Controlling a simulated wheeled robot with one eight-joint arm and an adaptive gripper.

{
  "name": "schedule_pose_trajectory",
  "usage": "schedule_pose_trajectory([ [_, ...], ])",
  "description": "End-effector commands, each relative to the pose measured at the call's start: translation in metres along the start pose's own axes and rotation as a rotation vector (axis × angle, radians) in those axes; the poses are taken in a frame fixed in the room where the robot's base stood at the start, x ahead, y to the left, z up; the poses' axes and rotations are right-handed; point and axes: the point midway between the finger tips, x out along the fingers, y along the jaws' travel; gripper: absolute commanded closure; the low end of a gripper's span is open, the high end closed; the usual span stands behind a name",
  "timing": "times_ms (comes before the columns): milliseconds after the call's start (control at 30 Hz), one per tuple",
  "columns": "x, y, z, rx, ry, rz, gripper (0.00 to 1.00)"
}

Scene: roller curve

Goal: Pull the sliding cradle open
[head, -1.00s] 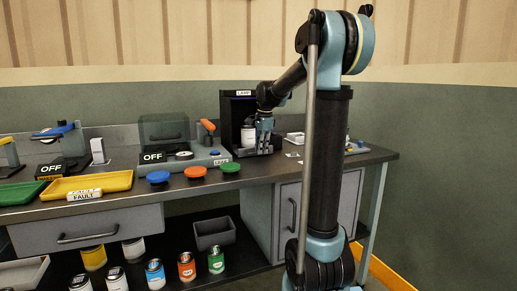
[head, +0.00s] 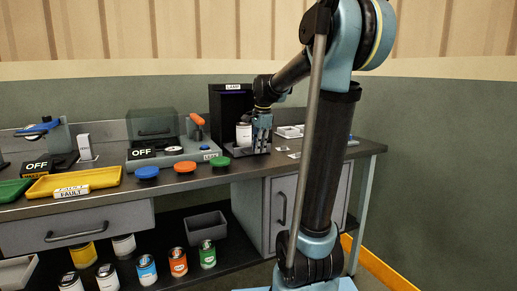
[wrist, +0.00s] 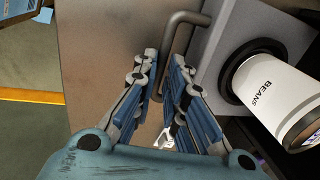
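The sliding cradle (wrist: 222,58) is a grey tray at the mouth of the black lamp box (head: 231,112). A white can marked BEANS (wrist: 274,88) stands in its dark round seat; it also shows in the head view (head: 243,135). A bent grey metal handle (wrist: 180,22) sticks out from the cradle's side. My gripper (wrist: 164,62) is at the handle, with its bar between my blue fingers. The fingers are close together and look shut on it. The bar's lower end is partly hidden by them. In the head view my gripper (head: 262,140) is just right of the can.
A yellow tray (head: 73,182) lies at the left. The bench's right end is near my arm; open floor lies beyond.

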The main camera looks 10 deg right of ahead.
Motion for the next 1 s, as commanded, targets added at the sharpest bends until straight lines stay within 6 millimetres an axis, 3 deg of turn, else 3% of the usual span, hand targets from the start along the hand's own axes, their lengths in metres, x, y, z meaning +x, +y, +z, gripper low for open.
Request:
schedule_pose_trajectory([
  [533,-0.008,0.000,0.000,0.001,0.000,0.001,0.70],
  [1000,-0.085,-0.001,0.000,0.001,-0.001,0.001,0.70],
])
